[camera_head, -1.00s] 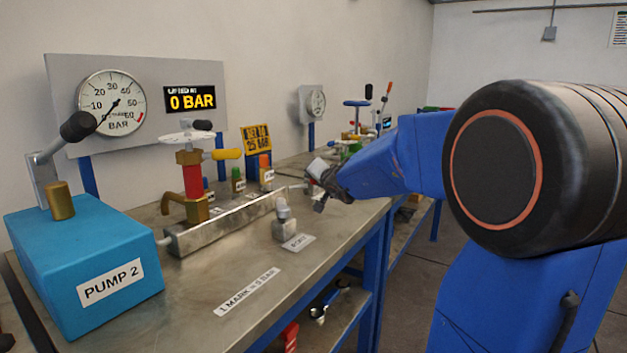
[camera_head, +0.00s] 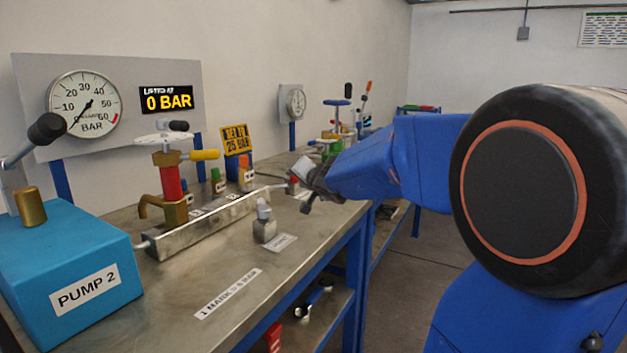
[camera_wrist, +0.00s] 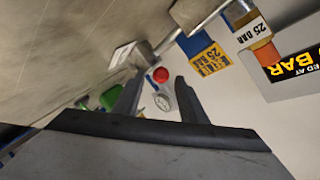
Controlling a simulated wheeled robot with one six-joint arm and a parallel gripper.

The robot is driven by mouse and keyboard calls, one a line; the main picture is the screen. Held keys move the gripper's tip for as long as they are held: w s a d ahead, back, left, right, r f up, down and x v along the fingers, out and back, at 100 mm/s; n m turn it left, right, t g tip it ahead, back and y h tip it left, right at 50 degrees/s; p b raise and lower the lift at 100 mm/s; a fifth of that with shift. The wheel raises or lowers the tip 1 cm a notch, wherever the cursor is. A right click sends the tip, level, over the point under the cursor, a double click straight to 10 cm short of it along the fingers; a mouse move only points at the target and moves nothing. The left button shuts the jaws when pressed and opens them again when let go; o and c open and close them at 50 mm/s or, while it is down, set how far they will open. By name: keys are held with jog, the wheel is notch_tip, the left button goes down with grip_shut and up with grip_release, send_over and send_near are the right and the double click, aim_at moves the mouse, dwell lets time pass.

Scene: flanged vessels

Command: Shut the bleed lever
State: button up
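A lever with a yellow grip (camera_head: 204,155) sticks out to the right from the brass and red valve column (camera_head: 172,185); no label shows whether it is the bleed lever. The valve column stands on a metal manifold block (camera_head: 205,225). My gripper (camera_head: 306,200) is beyond the right end of the block, above the bench, apart from the yellow lever. In the wrist view my gripper's two fingers (camera_wrist: 158,92) are spread with nothing held between them. A red ball-shaped knob (camera_wrist: 160,74) shows beyond the fingertips.
A blue pump box marked PUMP 2 (camera_head: 70,270) stands at the left with a black-knobbed lever. A gauge (camera_head: 84,103) and a display reading 0 BAR (camera_head: 166,98) are behind.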

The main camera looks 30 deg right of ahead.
jog(key=v, duration=1.3)
jog(key=shift+s, duration=0.1)
jog(key=shift+c, duration=0.5)
